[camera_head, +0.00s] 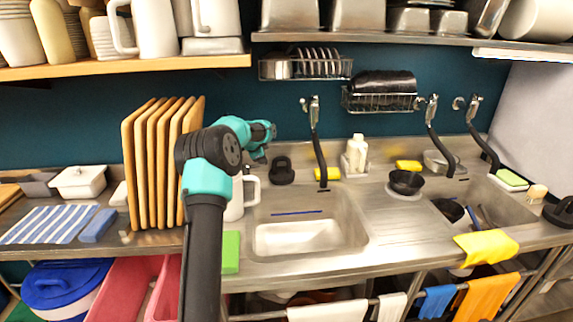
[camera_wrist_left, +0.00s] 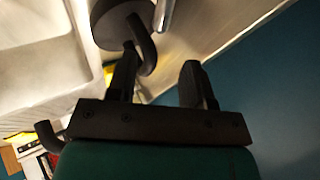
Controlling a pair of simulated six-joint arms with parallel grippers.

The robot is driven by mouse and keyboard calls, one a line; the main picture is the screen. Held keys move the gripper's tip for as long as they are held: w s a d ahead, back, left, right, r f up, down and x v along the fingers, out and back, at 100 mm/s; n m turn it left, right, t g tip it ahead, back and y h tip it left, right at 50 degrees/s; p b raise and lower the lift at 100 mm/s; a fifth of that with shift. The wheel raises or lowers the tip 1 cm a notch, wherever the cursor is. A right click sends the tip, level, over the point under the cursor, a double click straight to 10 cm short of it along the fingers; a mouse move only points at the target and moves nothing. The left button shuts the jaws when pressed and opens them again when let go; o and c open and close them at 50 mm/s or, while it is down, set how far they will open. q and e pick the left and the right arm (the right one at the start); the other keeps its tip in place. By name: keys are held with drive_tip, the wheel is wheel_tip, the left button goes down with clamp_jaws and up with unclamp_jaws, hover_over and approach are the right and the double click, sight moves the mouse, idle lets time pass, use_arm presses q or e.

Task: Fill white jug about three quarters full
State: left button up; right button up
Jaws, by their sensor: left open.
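A white jug (camera_head: 237,197) stands at the left of the sink in the head view, with its handle to the right. My arm hides much of its left side, and I cannot see its fill level. My left gripper (camera_head: 264,152) is above and behind the jug, near the back wall. In the left wrist view the gripper (camera_wrist_left: 157,78) is open with nothing between its fingers. A dark rounded thing with a curved handle (camera_wrist_left: 115,20) is close to the left finger there; I cannot tell whether they touch. My right gripper is not in view.
The sink basin (camera_head: 300,238) is right of the jug. A black tap (camera_head: 320,160) hangs behind it, and a black handled thing (camera_head: 282,172) is on the back ledge. Upright wooden boards (camera_head: 150,165) stand left. A green sponge (camera_head: 231,252) lies at the front.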

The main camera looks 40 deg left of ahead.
sight(255, 166)
use_arm(q)
drive_tip(key=shift+s+a+f, duration=0.4)
drive_tip(key=shift+a+f, duration=0.1)
drive_tip(key=shift+w+f, duration=0.1)
drive_tip(key=shift+x, duration=3.6)
clamp_jaws()
